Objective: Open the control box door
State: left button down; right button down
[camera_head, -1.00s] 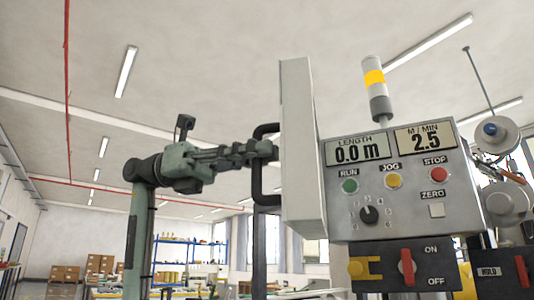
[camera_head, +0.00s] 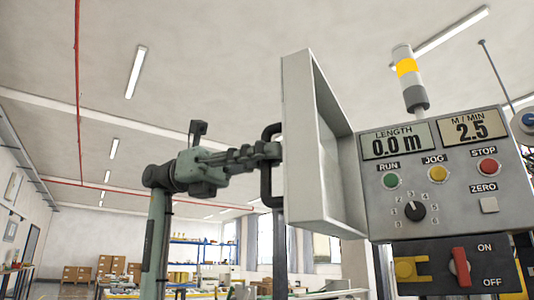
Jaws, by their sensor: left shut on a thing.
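The control box (camera_head: 450,220) is a grey panel at the right of the head view. Its front has two displays, coloured buttons and a dial. The control box door (camera_head: 299,150) is a pale grey hinged panel swung out to the left of the front, with its hollow inner side partly showing. A black bar handle (camera_head: 266,180) sits on the door's outer left side. My left gripper (camera_head: 268,151) is shut on the handle, with its arm reaching in from the left. My right gripper is not in view.
A red rotary switch (camera_head: 460,267) and a yellow latch (camera_head: 406,269) sit on a dark panel below the box. A signal lamp (camera_head: 407,75) stands above it. Shelves (camera_head: 190,253), cartons (camera_head: 110,265) and benches stand far behind on the left.

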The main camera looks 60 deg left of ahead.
pick_arm(q)
jog(key=c, duration=1.5)
grip_release()
jog(key=shift+c, duration=0.2)
jog(key=v, duration=1.2)
